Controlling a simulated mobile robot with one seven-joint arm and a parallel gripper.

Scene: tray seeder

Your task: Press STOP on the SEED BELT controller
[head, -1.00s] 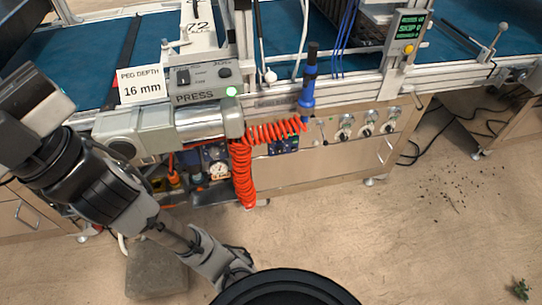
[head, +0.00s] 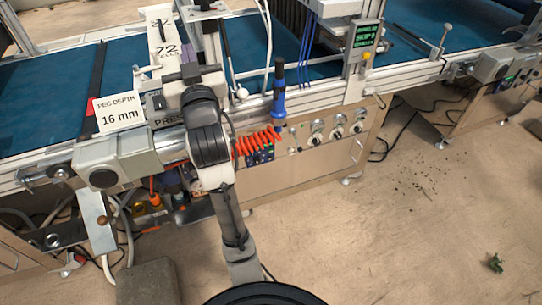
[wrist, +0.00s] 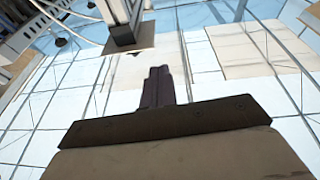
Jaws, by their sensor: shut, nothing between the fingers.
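No label reading SEED BELT is legible in these frames. A grey box marked PRESS (head: 168,121) on the conveyor's front rail is mostly hidden behind my arm. A grey display box with green text (head: 365,36) and a yellow button (head: 366,56) stands on the rail to the right. Another grey control box (head: 492,66) sits at the far right, too small to read. My gripper (head: 190,72) is above the rail near the PRESS box, partly hidden by my wrist. In the wrist view its dark fingers (wrist: 159,72) are together and empty, against a pale panelled background.
A PEG DEPTH 16 mm sign (head: 117,113) stands left of my arm. A blue-handled tool (head: 279,92) and red coiled hose (head: 258,141) are to its right. Valve knobs (head: 337,132) line the cabinet front. A grey block (head: 147,283) is on the floor. The right floor is mostly open.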

